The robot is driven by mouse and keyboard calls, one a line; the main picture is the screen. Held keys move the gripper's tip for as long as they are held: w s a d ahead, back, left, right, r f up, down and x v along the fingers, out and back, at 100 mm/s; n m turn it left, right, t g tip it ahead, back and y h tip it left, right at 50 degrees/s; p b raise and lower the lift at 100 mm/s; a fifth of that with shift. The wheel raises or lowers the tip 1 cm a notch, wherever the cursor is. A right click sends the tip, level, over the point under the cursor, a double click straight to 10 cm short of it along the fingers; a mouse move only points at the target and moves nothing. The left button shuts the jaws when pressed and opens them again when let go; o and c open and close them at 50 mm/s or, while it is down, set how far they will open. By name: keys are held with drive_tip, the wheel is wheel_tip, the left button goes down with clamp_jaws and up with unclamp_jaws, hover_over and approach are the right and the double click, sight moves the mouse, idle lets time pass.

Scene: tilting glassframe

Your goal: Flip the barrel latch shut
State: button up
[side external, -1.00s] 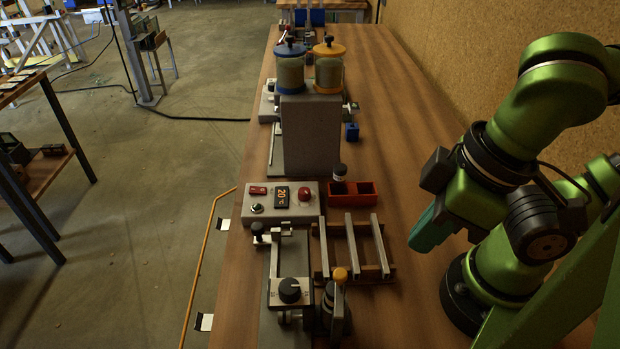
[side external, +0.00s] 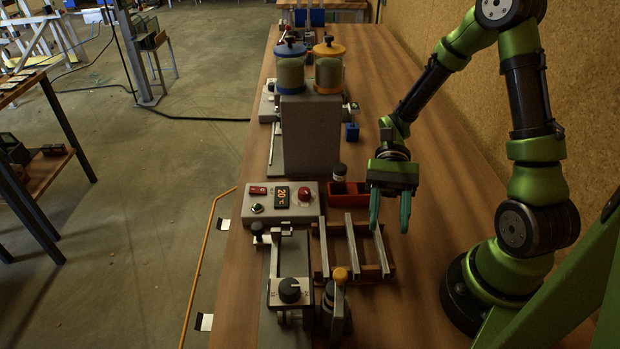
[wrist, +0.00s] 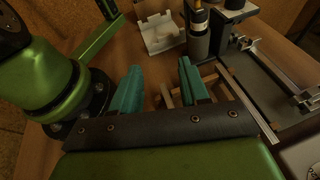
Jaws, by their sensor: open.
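My gripper (side external: 390,218) is open and empty, with its teal fingers pointing down above the table by the right end of the slatted rack. In the wrist view my gripper (wrist: 160,72) shows its two fingers well apart, with nothing between them. A dark upright barrel-shaped part with a yellow knob (side external: 340,275) stands at the near end of the bench, left of and nearer the camera than my gripper. A dark cylinder with a pale band (wrist: 198,38) shows beyond the fingers in the wrist view. I cannot tell which part is the latch, or its position.
A slatted rack (side external: 350,248) lies beside a grey fixture with a black dial (side external: 289,290). A control box (side external: 275,213) and a red bin (side external: 362,192) stand behind. A pale bracket (wrist: 160,35) shows in the wrist view. The table's right side is mostly clear.

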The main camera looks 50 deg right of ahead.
sight(339, 269)
drive_tip(key=a+m+t+y, duration=0.1)
drive_tip(key=a, duration=0.4)
drive_tip(key=s+a+m+y, duration=0.1)
drive_tip(key=a+y, duration=0.1)
drive_tip(key=a, duration=0.3)
drive_tip(key=a+r+t+y, duration=0.1)
drive_tip(key=a+y, duration=0.1)
drive_tip(key=a, duration=0.4)
drive_tip(key=shift+s+m+t, duration=0.3)
drive_tip(key=shift+s+m, duration=0.05)
drive_tip(key=shift+m, duration=0.05)
drive_tip(key=shift+c, duration=0.2)
drive_tip(key=shift+d, duration=0.1)
clamp_jaws()
drive_tip(key=shift+w+a+n+g, duration=0.1)
drive_tip(key=shift+w+n+g, duration=0.05)
drive_tip(key=shift+n+g, duration=0.3)
drive_tip(key=shift+w+a+n+g, duration=0.1)
drive_tip(key=shift+n+g, duration=0.15)
drive_tip(key=shift+g, duration=0.3)
drive_tip(key=shift+o, duration=0.2)
unclamp_jaws()
